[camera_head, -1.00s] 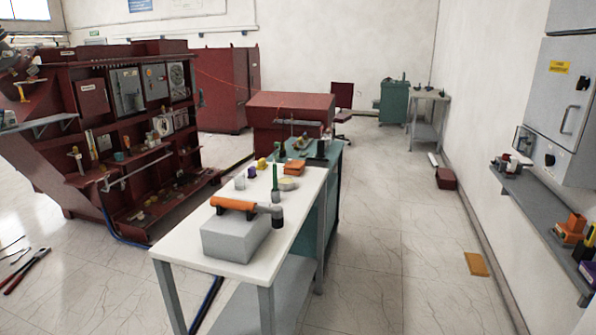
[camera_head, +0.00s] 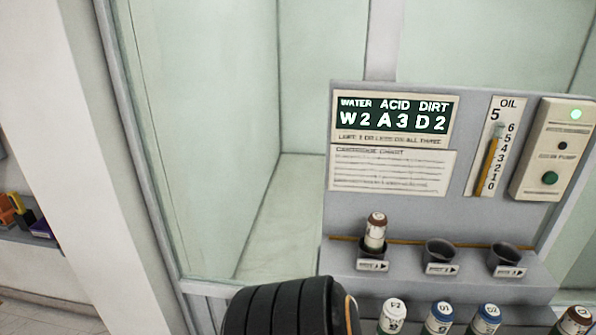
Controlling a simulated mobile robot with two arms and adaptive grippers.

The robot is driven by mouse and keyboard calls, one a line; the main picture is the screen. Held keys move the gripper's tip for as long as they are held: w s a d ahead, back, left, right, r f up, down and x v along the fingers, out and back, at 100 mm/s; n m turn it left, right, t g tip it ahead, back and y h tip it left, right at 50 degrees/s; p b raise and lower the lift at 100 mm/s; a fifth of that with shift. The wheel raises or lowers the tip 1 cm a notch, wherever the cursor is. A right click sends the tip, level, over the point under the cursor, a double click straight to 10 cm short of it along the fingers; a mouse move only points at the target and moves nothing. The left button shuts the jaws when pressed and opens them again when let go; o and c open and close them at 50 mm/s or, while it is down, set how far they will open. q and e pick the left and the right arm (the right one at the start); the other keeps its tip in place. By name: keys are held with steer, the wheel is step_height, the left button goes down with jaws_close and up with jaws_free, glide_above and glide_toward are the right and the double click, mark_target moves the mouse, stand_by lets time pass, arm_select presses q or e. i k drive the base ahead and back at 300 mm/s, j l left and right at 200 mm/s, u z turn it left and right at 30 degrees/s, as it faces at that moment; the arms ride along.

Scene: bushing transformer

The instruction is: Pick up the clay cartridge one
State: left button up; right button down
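A cartridge with a brown cap and pale body (camera_head: 375,232) stands upright in the left one of three holders on the grey panel. Another brown-capped cartridge (camera_head: 575,320) shows at the bottom right edge, cut off by the frame. The labels on both are too small or turned to read, so I cannot tell which is clay cartridge one. Neither gripper can be made out in this view.
The middle holder (camera_head: 440,252) and right holder (camera_head: 506,258) look empty. Below are a white-capped cartridge (camera_head: 393,314) and blue-capped ones marked D1 (camera_head: 440,315) and D2 (camera_head: 486,315). A display (camera_head: 393,116) reads W2 A3 D2. A black ribbed part (camera_head: 285,308) blocks the bottom.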

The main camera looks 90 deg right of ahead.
mark_target(376, 226)
steer(key=z, duration=3.25)
